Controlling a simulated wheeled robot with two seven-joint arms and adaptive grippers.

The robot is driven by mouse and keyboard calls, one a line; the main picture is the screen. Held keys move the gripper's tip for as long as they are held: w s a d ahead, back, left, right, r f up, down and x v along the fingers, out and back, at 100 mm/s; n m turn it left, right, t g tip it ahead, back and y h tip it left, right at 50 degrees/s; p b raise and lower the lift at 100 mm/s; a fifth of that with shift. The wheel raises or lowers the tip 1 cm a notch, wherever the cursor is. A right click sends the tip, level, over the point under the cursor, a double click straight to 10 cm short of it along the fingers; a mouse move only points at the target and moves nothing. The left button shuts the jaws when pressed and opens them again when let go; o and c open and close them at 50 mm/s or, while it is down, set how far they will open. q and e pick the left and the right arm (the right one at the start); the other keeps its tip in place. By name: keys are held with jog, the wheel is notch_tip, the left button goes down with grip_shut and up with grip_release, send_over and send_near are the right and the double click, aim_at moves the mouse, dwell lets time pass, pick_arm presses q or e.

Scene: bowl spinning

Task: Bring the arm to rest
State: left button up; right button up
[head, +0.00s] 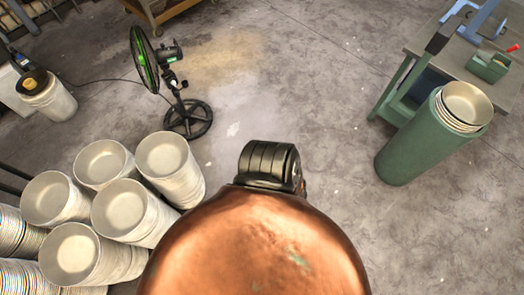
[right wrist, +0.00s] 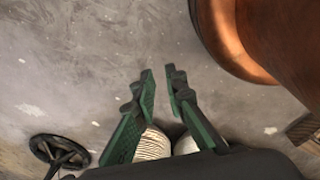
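My right gripper (right wrist: 162,74) shows in the right wrist view, with two green and dark fingers pointing up the picture. The fingertips stand apart with bare floor visible between them, so it is open and empty. Two pale stacked-bowl shapes, one a ribbed stack (right wrist: 153,146) and one a smoother pale piece (right wrist: 187,144), show behind the finger bases, partly hidden by the gripper. No contact with them can be seen. Neither gripper nor arm can be made out in the head view. My left gripper is out of sight.
Several bowl stacks (head: 118,208) stand at lower left. A black fan (head: 189,119) stands above them; its base (right wrist: 60,152) also shows in the wrist view. A green cylinder (head: 405,151) holding bowls (head: 467,102) stands right, beside a workbench (head: 450,60). The middle floor (head: 310,90) is clear.

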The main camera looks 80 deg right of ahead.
jog(key=s, duration=0.2)
jog(key=shift+s+a+f+m, duration=0.25)
jog(key=shift+s+a+m, duration=0.05)
jog(key=shift+s+a, duration=0.1)
notch_tip(320, 180, down, 4)
jog(key=b, duration=0.3)
jog(key=shift+s+r, duration=0.15)
jog(key=shift+r, duration=0.1)
